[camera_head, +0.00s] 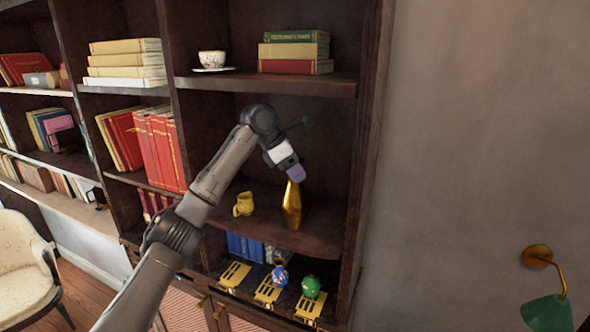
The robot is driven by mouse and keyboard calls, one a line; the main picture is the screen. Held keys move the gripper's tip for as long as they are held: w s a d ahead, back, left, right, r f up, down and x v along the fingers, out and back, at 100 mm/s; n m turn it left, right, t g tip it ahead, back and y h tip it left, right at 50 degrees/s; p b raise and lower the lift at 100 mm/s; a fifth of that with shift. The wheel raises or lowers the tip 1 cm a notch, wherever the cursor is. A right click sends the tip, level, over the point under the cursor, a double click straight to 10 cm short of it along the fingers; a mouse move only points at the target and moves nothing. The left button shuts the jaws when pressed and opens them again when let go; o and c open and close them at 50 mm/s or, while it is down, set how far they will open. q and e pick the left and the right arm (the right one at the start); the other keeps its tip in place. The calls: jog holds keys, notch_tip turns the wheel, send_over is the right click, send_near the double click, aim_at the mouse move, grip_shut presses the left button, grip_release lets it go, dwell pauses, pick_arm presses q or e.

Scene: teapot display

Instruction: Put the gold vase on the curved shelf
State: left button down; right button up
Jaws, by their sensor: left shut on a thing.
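The gold vase (292,207) is slim and upright, on or just above the curved shelf (310,239); I cannot tell whether its base touches. My left gripper (294,181) is shut on the vase's top, and its arm comes in from the lower left. The fingertips are small and partly hidden in this view. The curved shelf is dark wood with a rounded front edge, inside the right-hand bay of the bookcase. My right gripper is not in view.
A small yellow jug (243,204) stands left of the vase on the same shelf. Above are a teacup (212,58) and stacked books (293,52). Below are a blue ornament (279,277) and a green one (311,287). The bookcase's right side panel (364,160) bounds the bay.

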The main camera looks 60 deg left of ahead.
pick_arm(q)
jog(key=c, duration=0.9)
grip_release()
jog(key=shift+f, duration=0.15)
jog(key=o, duration=0.5)
jog(key=shift+r, duration=0.25)
jog(key=shift+s+a+r, duration=0.1)
jog(key=shift+s+r, duration=0.05)
jog(key=shift+r, duration=0.05)
jog(key=shift+b+v, duration=0.85)
jog(key=shift+v, duration=0.3)
jog(key=shift+s+a+b, duration=0.65)
jog(key=shift+s+a, duration=0.05)
jog(key=shift+s, duration=1.15)
jog(key=shift+s+a+b, duration=0.7)
jog(key=shift+s, duration=1.2)
jog(key=shift+s+a+b, duration=0.65)
jog(key=shift+s, duration=1.2)
